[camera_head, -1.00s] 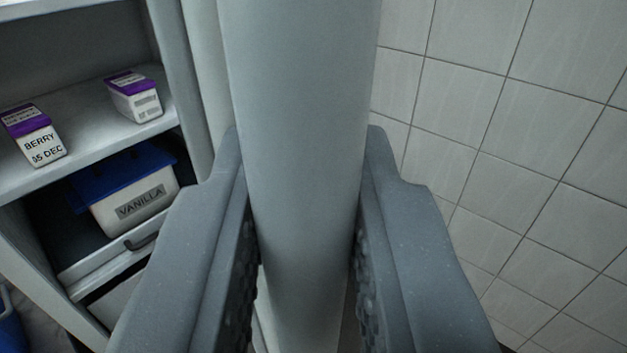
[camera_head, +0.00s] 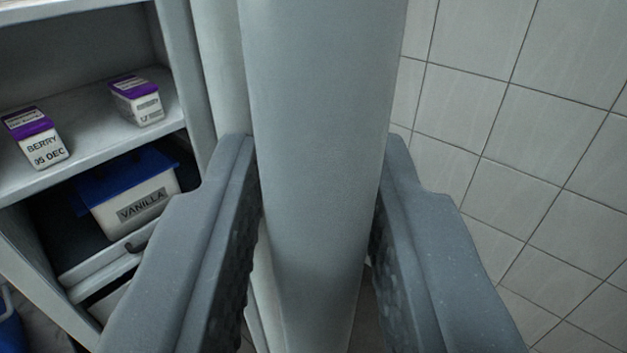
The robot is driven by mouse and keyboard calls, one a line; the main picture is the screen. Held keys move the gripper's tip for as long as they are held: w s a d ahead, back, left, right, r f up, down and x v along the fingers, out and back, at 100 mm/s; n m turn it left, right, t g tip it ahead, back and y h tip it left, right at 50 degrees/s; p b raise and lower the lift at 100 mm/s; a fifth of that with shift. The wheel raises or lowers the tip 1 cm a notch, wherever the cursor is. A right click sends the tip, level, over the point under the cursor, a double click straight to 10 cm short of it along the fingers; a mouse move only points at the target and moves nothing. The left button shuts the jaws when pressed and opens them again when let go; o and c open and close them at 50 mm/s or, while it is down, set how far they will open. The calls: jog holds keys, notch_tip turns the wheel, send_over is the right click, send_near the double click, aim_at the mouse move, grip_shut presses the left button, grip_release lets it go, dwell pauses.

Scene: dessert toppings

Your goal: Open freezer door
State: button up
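The freezer stands open at the left, its shelves (camera_head: 100,165) in plain sight. The door (camera_head: 220,75) shows as a narrow pale upright strip, seen nearly edge-on, just right of the shelves. A thick grey upright handle (camera_head: 322,80) runs down the middle of the view in front of it. My gripper (camera_head: 316,165) has one finger on each side of the handle. The fingers are spread, with slim gaps showing lower down, and they do not clamp it. The door's hinge and most of its face are hidden.
Below is a blue-lidded vanilla box (camera_head: 130,190) above a drawer front. A blue object (camera_head: 10,325) shows at the lower left. A tiled wall (camera_head: 520,130) fills the right.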

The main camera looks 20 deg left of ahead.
jog(key=v, duration=1.3)
jog(key=shift+s+d, duration=0.3)
jog(key=shift+s, duration=0.05)
